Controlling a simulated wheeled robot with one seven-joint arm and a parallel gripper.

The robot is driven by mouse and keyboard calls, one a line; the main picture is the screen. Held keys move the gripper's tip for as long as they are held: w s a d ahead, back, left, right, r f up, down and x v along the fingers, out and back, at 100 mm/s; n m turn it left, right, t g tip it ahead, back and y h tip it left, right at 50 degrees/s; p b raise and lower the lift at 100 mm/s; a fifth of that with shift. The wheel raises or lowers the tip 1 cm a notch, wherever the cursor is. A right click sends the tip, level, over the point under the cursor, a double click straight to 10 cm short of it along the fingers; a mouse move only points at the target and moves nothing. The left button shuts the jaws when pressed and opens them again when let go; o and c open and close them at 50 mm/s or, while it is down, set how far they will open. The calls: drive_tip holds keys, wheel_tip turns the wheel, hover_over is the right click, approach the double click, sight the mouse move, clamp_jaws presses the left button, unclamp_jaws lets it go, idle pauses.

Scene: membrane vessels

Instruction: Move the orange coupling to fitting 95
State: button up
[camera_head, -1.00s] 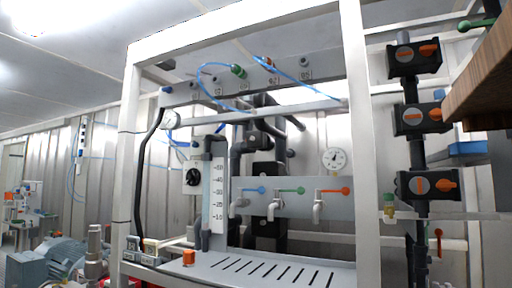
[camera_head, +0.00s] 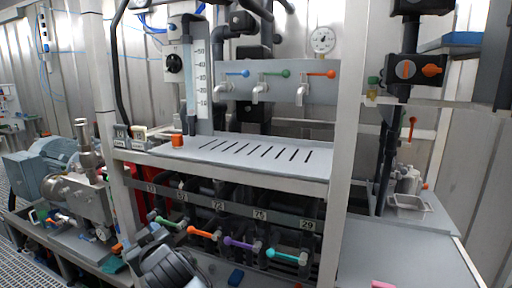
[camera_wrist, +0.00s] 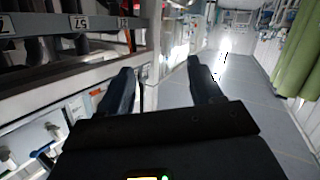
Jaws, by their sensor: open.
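The upper rail, where one second ago an orange hose end sat beside a green one on blue hoses, is now out of the head view. No label reading 95 can be made out. A small orange cup-like piece (camera_head: 178,140) stands on the left of the slotted shelf; I cannot tell whether it is a coupling. My gripper (camera_wrist: 158,72) is open and empty in the wrist view, its two dark fingers apart beside the rack. In the head view my arm shows low, in front of the lower rail, and the fingertips are not clear there.
A lower rail (camera_head: 233,211) carries number labels above green, orange, purple and turquoise valve handles. The slotted shelf (camera_head: 300,176) has small blocks at its left end. A pump (camera_head: 80,180) stands at left, a white tray (camera_head: 408,206) at right. Open floor (camera_wrist: 225,95) shows in the wrist view.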

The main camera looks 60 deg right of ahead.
drive_tip(key=w+d+r+m+g+h, duration=0.15)
drive_tip(key=w+d+r, duration=0.3)
drive_tip(key=r, duration=0.45)
drive_tip(key=w+d+r+m+h, duration=0.1)
drive_tip(key=w+d+r+h, duration=0.15)
drive_tip(key=d+r, duration=0.5)
drive_tip(key=w+d+r+m+g+h, duration=0.1)
drive_tip(key=w+d+r, duration=0.3)
drive_tip(key=r, duration=0.7)
drive_tip(key=s+d+r+m+g+h, duration=0.15)
drive_tip(key=d+r, duration=0.25)
drive_tip(key=r, duration=0.6)
drive_tip(key=s+d+r+m+g+h, duration=0.1)
drive_tip(key=s+d+r+m+h, duration=0.15)
drive_tip(key=r, duration=0.85)
drive_tip(key=s+d+r+m+g+h, duration=0.1)
drive_tip(key=s+r+m+g, duration=0.1)
drive_tip(key=s+r, duration=0.4)
drive_tip(key=s+d+r+m+g, duration=0.1)
drive_tip(key=s+r+m+g, duration=0.2)
drive_tip(key=s+r, duration=0.4)
drive_tip(key=s+d+r+m+g+h, duration=0.1)
drive_tip(key=s+r, duration=0.5)
drive_tip(key=r, duration=1.1)
drive_tip(key=shift+s+r+m+g+h, duration=0.35)
drive_tip(key=shift+m+g, duration=0.4)
drive_tip(key=shift+g, duration=0.25)
drive_tip(key=shift+d+p, duration=0.15)
drive_tip(key=shift+p, duration=0.15)
